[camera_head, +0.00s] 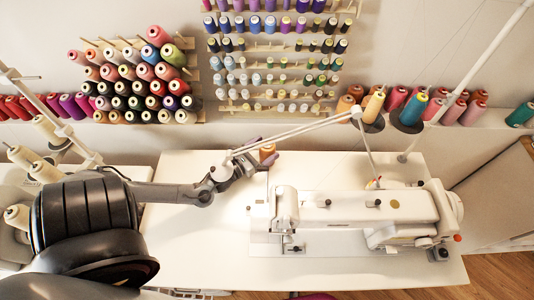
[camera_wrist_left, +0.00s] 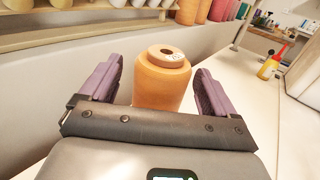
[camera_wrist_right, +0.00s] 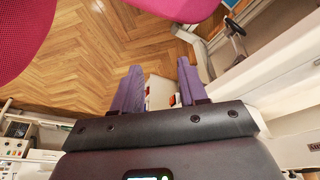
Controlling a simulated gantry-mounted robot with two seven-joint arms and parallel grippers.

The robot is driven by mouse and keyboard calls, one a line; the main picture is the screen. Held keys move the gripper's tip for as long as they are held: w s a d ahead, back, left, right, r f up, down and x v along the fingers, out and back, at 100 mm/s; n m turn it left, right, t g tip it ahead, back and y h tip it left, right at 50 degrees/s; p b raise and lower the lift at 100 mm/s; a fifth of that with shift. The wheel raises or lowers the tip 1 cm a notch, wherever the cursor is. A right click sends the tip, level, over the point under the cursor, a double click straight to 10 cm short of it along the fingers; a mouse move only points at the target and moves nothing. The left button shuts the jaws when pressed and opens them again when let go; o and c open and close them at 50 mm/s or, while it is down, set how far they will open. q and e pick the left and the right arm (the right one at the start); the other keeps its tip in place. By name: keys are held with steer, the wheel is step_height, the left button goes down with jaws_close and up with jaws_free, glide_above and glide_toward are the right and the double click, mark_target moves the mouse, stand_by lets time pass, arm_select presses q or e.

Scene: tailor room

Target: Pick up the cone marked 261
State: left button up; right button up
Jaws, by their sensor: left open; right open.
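An orange cone of thread (camera_wrist_left: 162,80) stands upright on the white table in the left wrist view. A small white label with dark marks, too small to read, is on its top. My left gripper (camera_wrist_left: 155,85) is open, with its purple fingers on either side of the cone and gaps showing beside it. In the head view the cone (camera_head: 267,151) is partly hidden behind my left gripper (camera_head: 262,158), at the back of the table. My right gripper (camera_wrist_right: 158,88) is open and empty, over the wooden floor and low white furniture. It is not in the head view.
A white sewing machine (camera_head: 350,212) stands on the table (camera_head: 185,240) right of the cone. Thread racks (camera_head: 130,80) hang on the wall behind. A ledge (camera_wrist_left: 60,40) with more cones runs behind. A red-and-yellow bottle (camera_wrist_left: 270,64) stands to the right. The table's left front is clear.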

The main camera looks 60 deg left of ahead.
mark_target(271, 146)
arm_select(q)
steer(key=shift+w+a, duration=0.15)
steer(key=shift+w, duration=1.4)
steer(key=c, duration=1.1)
steer(key=shift+c, duration=0.3)
steer(key=shift+r, duration=0.15)
